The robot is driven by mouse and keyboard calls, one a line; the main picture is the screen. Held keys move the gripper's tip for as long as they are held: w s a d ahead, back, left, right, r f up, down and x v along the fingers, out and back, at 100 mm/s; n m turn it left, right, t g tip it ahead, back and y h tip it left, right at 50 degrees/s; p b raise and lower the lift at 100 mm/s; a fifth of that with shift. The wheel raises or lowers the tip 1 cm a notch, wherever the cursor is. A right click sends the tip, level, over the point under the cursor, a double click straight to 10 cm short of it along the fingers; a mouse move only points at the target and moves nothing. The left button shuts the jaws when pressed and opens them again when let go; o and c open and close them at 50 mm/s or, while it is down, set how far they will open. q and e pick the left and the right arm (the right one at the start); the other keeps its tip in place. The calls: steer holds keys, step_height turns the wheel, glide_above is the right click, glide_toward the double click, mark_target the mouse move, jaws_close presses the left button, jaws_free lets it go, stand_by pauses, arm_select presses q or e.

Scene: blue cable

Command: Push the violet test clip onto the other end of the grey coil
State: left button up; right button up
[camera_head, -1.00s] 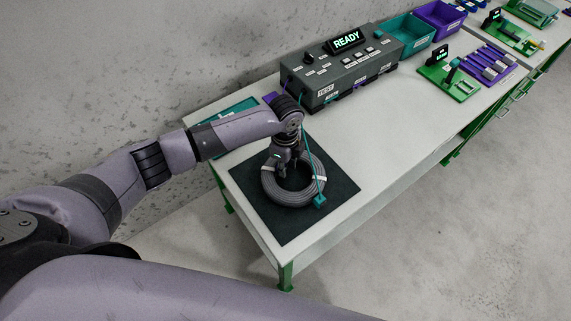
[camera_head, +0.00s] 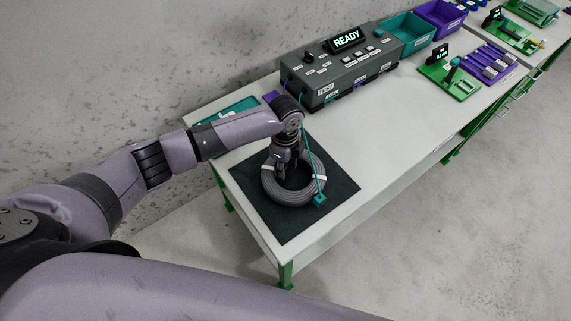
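The grey coil (camera_head: 294,199) lies flat on a dark mat (camera_head: 248,196), with light bands around it. A teal clip (camera_head: 319,200) sits at the coil's front right, and its teal lead runs back to the tester (camera_head: 340,66). My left gripper (camera_head: 287,172) points down over the back left part of the coil. Its fingers are small and dark here, so I cannot tell whether they are open or hold anything. I cannot make out the violet clip for sure; a small violet patch (camera_head: 270,97) shows behind my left wrist. My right gripper is not in view.
The tester's display reads READY. A teal tray (camera_head: 236,108) lies behind my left arm. Teal and violet bins (camera_head: 439,18) and a green fixture (camera_head: 450,80) stand farther right. The pale table (camera_head: 380,128) is clear between mat and fixture.

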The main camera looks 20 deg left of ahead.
arm_select(q)
steer(key=o, duration=0.5)
steer(key=shift+r, duration=0.1)
steer(key=shift+w, duration=0.1)
step_height(320, 180, up, 7)
steer(key=p, duration=0.7)
stand_by(0.5)
